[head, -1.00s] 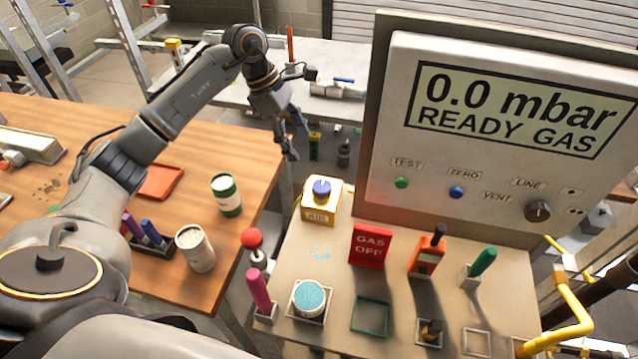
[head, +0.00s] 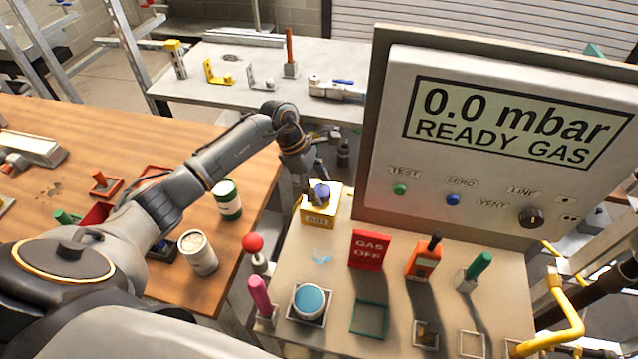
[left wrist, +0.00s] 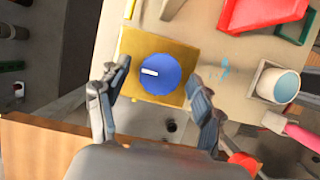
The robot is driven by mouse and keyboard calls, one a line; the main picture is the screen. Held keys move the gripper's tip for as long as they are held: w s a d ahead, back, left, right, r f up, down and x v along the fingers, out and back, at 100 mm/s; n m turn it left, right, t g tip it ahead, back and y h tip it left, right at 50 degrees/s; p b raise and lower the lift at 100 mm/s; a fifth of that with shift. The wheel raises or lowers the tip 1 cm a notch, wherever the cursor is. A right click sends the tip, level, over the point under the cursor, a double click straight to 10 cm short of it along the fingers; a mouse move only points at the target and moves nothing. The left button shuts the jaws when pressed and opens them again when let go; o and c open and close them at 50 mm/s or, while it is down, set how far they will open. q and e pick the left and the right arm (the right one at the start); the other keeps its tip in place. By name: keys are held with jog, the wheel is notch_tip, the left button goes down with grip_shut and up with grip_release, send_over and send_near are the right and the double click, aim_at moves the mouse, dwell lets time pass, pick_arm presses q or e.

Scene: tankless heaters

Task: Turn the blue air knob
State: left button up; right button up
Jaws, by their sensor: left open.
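The blue air knob (head: 321,194) sits on top of a yellow box labelled AIR (head: 319,216), at the back left of the bench. In the left wrist view the knob (left wrist: 167,74) is a round blue disc with a white mark, on the yellow top plate (left wrist: 130,45). My left gripper (head: 322,184) is right at the knob in the head view, partly covering it. In the left wrist view the open fingers (left wrist: 155,88) stand on either side of the knob, with gaps between them and it. My right gripper is in neither view.
A red GAS OFF sign (head: 369,251), an orange device (head: 423,260) and a green-handled item (head: 477,268) stand on the bench. A red-ball item (head: 253,243) and a pink handle (head: 260,294) are near its left edge. The display panel (head: 480,140) rises behind.

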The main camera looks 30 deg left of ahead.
pick_arm(q)
jog(key=shift+f, duration=0.25)
jog(key=c, duration=1.2)
jog(key=shift+o, duration=0.2)
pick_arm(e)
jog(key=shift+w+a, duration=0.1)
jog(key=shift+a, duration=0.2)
